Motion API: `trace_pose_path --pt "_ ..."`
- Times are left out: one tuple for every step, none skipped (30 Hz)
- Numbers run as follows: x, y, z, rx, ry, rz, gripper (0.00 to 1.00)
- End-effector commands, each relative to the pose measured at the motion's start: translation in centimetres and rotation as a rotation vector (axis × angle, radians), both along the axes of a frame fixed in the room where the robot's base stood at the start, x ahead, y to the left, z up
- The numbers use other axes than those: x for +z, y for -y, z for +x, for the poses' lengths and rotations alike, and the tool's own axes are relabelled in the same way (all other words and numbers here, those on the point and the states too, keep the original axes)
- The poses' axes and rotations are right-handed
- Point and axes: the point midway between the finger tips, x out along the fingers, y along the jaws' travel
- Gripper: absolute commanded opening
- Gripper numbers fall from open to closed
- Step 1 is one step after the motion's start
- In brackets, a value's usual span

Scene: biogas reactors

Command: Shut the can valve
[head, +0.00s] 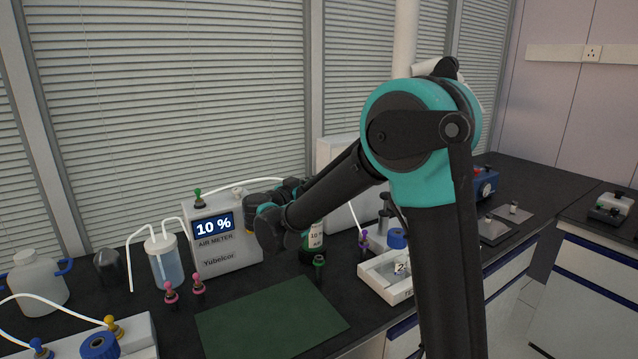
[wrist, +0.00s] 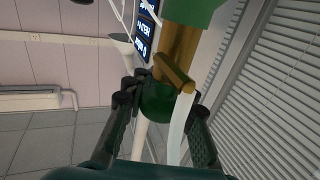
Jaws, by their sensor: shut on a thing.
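The gas can (head: 316,236), with a white "10 %" label and green bands, stands on the dark bench right of the air meter (head: 222,240). My arm hides its top in the head view. In the wrist view, the green can body (wrist: 190,10) is at the top edge, with a brass valve fitting (wrist: 180,62) on it. A round dark green valve knob (wrist: 158,102) sits at the fitting's end. My gripper (wrist: 162,98) is shut on this knob, one finger on each side. My gripper's fingers are hidden in the head view.
A green mat (head: 270,322) lies in front, clear on top. A white tray (head: 385,275) is right of the can. Several small coloured valves stand around, including pink ones (head: 171,292). A bottle with tubes (head: 164,262) stands left of the meter. A pale tube (wrist: 178,125) passes by my fingers.

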Motion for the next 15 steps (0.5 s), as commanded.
trace_pose_path --pt "0.08 0.0 0.07 0.0 0.002 -0.001 0.24" --pt "0.09 0.0 0.06 0.0 0.002 -0.001 0.28" --pt "0.08 0.0 0.06 0.0 0.002 -0.001 0.33" --pt "0.07 0.0 0.06 0.0 0.002 -0.001 0.37" --pt "0.07 -0.01 0.06 0.0 0.001 -0.001 0.41" --pt "0.06 0.0 0.05 0.0 0.001 -0.001 0.45" --pt "0.06 0.0 0.05 0.0 0.001 -0.001 0.45" --pt "0.05 0.0 0.04 0.0 0.001 -0.001 0.45" --pt "0.05 0.0 0.04 0.0 0.001 -0.001 0.45" --pt "0.04 0.0 0.04 0.0 0.001 -0.001 0.45" --pt "0.04 0.0 0.04 0.0 0.001 -0.001 0.45" --pt "0.04 0.01 0.03 0.0 0.001 -0.001 0.45" --pt "0.03 0.0 0.02 0.0 0.001 -0.001 0.45" --pt "0.03 -0.01 0.01 0.001 0.001 -0.001 0.45" --pt "0.03 -0.06 -0.05 0.001 0.001 -0.001 0.45"
